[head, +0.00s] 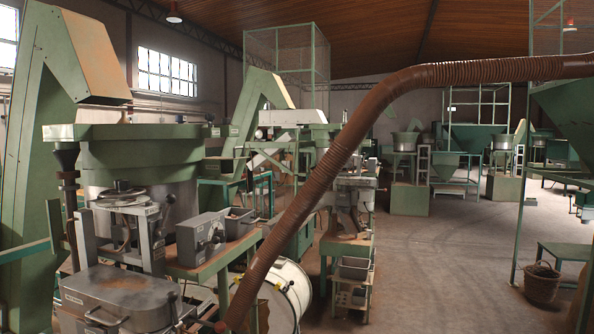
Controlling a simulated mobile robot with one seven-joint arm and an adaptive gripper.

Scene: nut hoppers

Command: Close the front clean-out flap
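My gripper is not in view. A green nut machine with a round metal drum (150,195) stands at the left. In front of it is a grey metal housing (125,300) with a curved handle and a small label, cut off by the bottom edge. An upright grey frame (85,230) with a round plate on top stands just behind this housing. I cannot tell which part is the front clean-out flap, or whether it is open or shut.
A brown ribbed hose (340,150) crosses the view from lower left to upper right. A grey control box (201,238) sits right of the drum. A white drum (285,295) stands below. A wicker basket (541,283) is at the right. The middle-right floor (450,270) is clear.

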